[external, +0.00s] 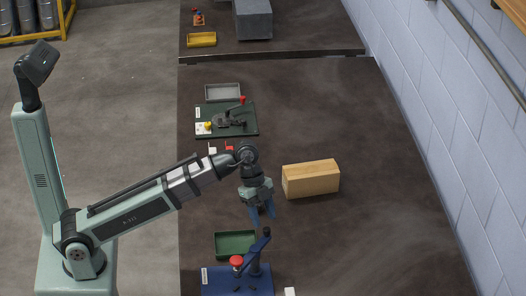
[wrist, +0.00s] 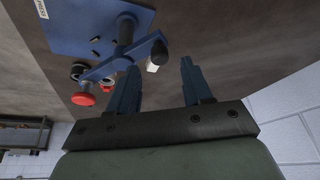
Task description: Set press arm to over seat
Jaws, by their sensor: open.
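The blue press stands at the bottom of the external view, on its blue base plate (external: 222,282). Its press arm (external: 261,243) is a blue bar on an upright post, with a red knob (external: 237,261) near one end and a dark handle (external: 267,232) at the other. In the wrist view the press arm (wrist: 108,68) slants across the post, with the black handle (wrist: 159,51) near my fingers and the red knob (wrist: 83,98) farther left. I cannot clearly tell the seat or whether the arm is over it. My gripper (external: 263,215) is open and empty, pointing down just behind the press.
A green tray (external: 235,244) lies behind the press. A wooden block (external: 311,179) stands right of my gripper. A green clamp fixture (external: 227,120) and a grey tray (external: 223,92) lie farther back. A small white block (external: 290,292) is beside the press. The table's right side is clear.

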